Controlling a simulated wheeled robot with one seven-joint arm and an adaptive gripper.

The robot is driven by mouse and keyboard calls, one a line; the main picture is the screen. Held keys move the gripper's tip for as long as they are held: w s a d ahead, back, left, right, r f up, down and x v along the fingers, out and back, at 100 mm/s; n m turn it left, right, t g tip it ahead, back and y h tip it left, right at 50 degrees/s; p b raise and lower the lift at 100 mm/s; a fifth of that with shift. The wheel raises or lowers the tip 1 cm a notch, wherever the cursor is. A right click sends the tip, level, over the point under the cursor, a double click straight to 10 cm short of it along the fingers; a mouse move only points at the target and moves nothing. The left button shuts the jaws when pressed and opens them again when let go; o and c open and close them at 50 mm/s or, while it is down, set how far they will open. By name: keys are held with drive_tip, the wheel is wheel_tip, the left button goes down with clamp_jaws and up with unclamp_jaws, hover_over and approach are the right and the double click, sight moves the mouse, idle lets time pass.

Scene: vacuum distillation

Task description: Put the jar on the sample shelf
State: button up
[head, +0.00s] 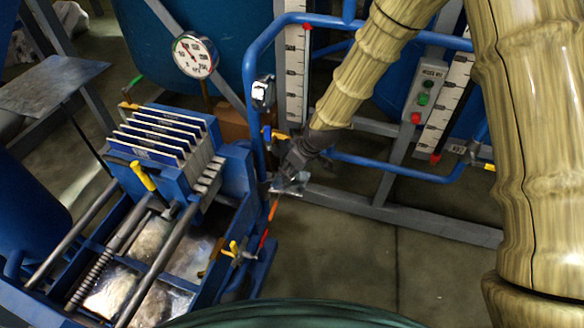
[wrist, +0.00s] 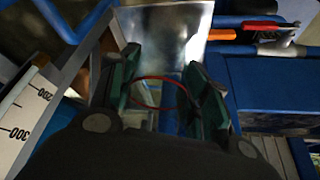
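My gripper (head: 287,172) hangs in the middle of the head view, beside the blue pipe frame. In the wrist view its two green-padded fingers (wrist: 164,88) stand either side of a clear jar with a thin red ring (wrist: 160,107). The fingers look closed on the jar's sides. In the head view the jar (head: 291,184) is a small, clear, greyish shape at the fingertips, above the floor. Its lower part is hard to make out. I cannot tell for certain which surface is the sample shelf; a flat grey metal plate (head: 50,86) stands at upper left.
A blue filter press (head: 160,145) with rods and a yellow handle (head: 143,176) stands left of my gripper. Red and orange handles (head: 268,225) lie close below it. Blue pipes (head: 250,85), a dial gauge (head: 194,56) and a button box (head: 425,92) stand behind. The floor at lower right is clear.

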drive_tip(key=o, duration=0.3)
drive_tip(key=v, duration=1.2)
drive_tip(key=s+d+f+m, duration=0.2)
drive_tip(key=s+f, duration=0.2)
drive_tip(key=f, duration=0.2)
drive_tip(key=s+d+f+m, duration=0.1)
drive_tip(key=s+d+f, duration=0.25)
drive_tip(key=f, duration=0.35)
drive_tip(key=s+d+f+m+g+h, duration=0.1)
drive_tip(key=s+d+f, duration=0.3)
drive_tip(key=s, duration=0.5)
drive_tip(key=s+d+f+m+g+h, duration=0.1)
drive_tip(key=s+d+f+m, duration=0.2)
drive_tip(key=s, duration=0.7)
drive_tip(key=s+d+f+m+g+h, duration=0.1)
drive_tip(key=s+d+f+m, duration=0.2)
drive_tip(key=s+d+f, duration=0.3)
drive_tip(key=shift+s+d+f+h+p, duration=0.2)
drive_tip(key=shift+s+f+h+p, duration=0.1)
drive_tip(key=shift+s+f, duration=1.4)
